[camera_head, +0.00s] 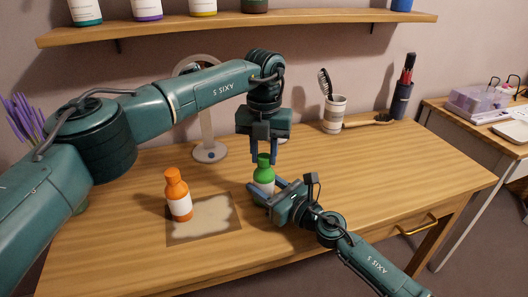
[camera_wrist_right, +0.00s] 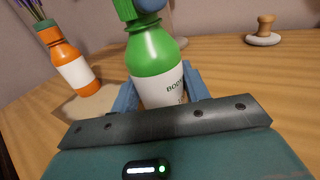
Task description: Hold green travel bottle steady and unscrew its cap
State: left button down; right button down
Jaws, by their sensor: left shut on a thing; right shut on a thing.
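The green bottle (camera_head: 264,175) stands upright on the desk, with a white label around its lower body. My left gripper (camera_head: 264,156) comes down from above and is shut on the bottle's green cap (camera_head: 263,159). In the right wrist view the cap (camera_wrist_right: 126,10) is at the top edge, partly cut off, with a left fingertip beside it. My right gripper (camera_head: 266,193) reaches in low from the right and is shut on the bottle's body (camera_wrist_right: 160,88) at the label. Whether the cap's thread is loose cannot be seen.
An orange bottle (camera_head: 178,195) stands left on a stained mat (camera_head: 215,222). A round mirror's base (camera_head: 209,153) is behind. The desk's right side is clear.

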pick_arm(q)
jog(key=n, duration=0.4)
jog(key=shift+n, duration=0.3)
jog(key=n, duration=0.8)
jog(key=shift+n, duration=0.3)
jog(key=n, duration=0.6)
jog(key=shift+r, duration=0.1)
jog(key=shift+r, duration=0.25)
jog(key=shift+r, duration=0.85)
